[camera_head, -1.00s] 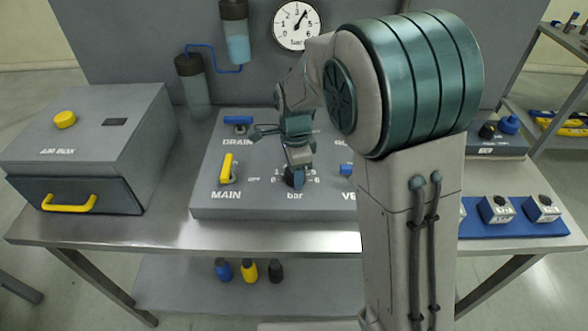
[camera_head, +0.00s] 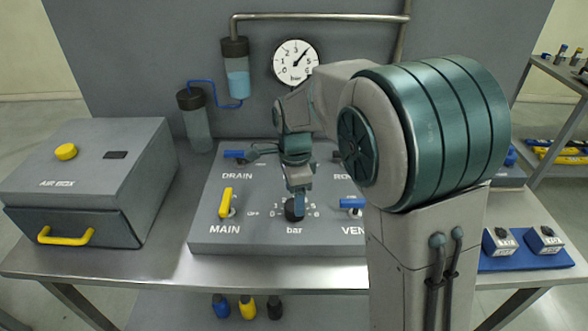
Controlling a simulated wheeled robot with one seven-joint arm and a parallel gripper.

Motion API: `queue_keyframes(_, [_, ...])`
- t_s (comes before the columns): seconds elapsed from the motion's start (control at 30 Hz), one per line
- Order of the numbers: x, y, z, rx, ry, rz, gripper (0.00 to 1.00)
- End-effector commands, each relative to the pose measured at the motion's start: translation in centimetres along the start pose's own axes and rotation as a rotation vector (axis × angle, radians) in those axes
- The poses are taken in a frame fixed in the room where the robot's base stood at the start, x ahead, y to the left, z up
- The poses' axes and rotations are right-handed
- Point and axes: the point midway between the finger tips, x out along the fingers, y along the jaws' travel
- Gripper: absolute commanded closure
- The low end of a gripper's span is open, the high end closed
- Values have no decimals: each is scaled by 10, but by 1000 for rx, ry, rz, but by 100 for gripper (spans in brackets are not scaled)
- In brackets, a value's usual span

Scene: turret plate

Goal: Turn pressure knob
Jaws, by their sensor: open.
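The pressure knob (camera_head: 294,209) is a dark round knob above the "bar" label on the sloped grey panel (camera_head: 265,240). A printed scale from 0 to 6 surrounds it. My gripper (camera_head: 298,204) points down right at the knob. Its fingers are small here and partly hide the knob, and I cannot tell whether they touch it. The round white gauge (camera_head: 296,62) on the back wall has its needle pointing to the upper right, between 3 and 5.
The panel also carries a yellow MAIN lever (camera_head: 226,203), a blue DRAIN lever (camera_head: 234,154) and a blue lever (camera_head: 352,203) at right. A grey air box (camera_head: 90,170) stands left. My arm hides the panel's right part.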

Motion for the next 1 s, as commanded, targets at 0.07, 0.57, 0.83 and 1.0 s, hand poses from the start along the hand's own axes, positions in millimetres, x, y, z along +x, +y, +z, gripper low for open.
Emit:
queue_keyframes(0.07, [-20,-1,0,-1,0,-7,32])
queue_keyframes(0.57, [-96,0,0,0,1,-2,32])
queue_keyframes(0.83, [-97,0,0,0,1,0,32])
queue_keyframes(1.0, [-97,0,0,0,1,0,32])
